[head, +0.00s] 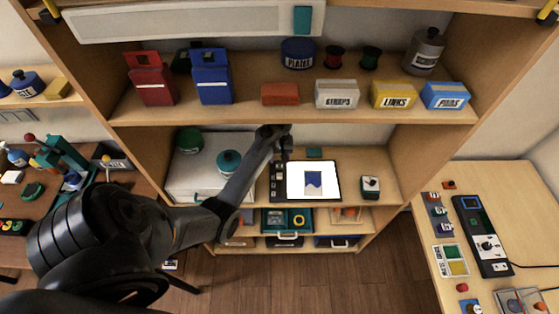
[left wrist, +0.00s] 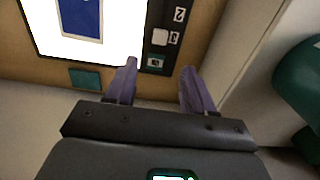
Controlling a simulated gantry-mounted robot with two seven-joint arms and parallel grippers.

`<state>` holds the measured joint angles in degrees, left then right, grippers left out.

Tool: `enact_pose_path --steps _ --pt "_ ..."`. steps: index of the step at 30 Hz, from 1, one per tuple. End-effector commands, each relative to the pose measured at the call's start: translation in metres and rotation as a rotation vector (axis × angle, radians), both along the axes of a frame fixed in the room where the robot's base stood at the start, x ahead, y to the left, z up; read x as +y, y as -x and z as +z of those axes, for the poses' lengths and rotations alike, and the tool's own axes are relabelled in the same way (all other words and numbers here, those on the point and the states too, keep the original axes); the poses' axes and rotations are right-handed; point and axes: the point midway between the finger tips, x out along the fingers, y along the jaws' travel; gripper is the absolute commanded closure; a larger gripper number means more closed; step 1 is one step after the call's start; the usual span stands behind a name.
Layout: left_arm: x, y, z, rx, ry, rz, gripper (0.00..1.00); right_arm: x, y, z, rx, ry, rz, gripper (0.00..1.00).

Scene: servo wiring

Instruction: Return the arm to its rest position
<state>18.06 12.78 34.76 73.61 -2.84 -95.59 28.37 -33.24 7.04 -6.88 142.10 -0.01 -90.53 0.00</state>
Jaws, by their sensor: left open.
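My left arm reaches in from the left in the head view. Its gripper (head: 284,154) is over the lower shelf of the cabinet, by the left edge of a lit white panel (head: 330,182). In the left wrist view the two purple fingers of the gripper (left wrist: 159,68) are apart, with nothing between them. They point toward a dark strip with numbered keys (left wrist: 160,38) beside the lit panel. Whether the fingertips touch the strip cannot be told. My right gripper is in neither view.
A white case (head: 195,165) with a teal-topped container stands left of the gripper. A small white-and-black device (head: 370,185) sits right of the panel. The upper shelf (head: 240,115) carries boxes and spools above the arm. A workbench (head: 415,215) stands at right.

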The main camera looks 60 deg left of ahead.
Motion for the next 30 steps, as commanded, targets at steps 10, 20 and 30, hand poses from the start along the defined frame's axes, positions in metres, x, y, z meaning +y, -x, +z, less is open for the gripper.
enact_pose_path --steps 10,20,30 --pt "0.000 0.000 0.000 0.000 0.000 0.000 0.47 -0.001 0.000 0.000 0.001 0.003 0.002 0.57" --pt "-0.017 0.014 0.003 0.004 -0.097 -0.143 0.47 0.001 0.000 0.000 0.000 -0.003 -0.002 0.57" --pt "-0.177 0.080 0.025 -0.071 -0.265 -0.805 0.47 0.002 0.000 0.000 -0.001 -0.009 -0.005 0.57"
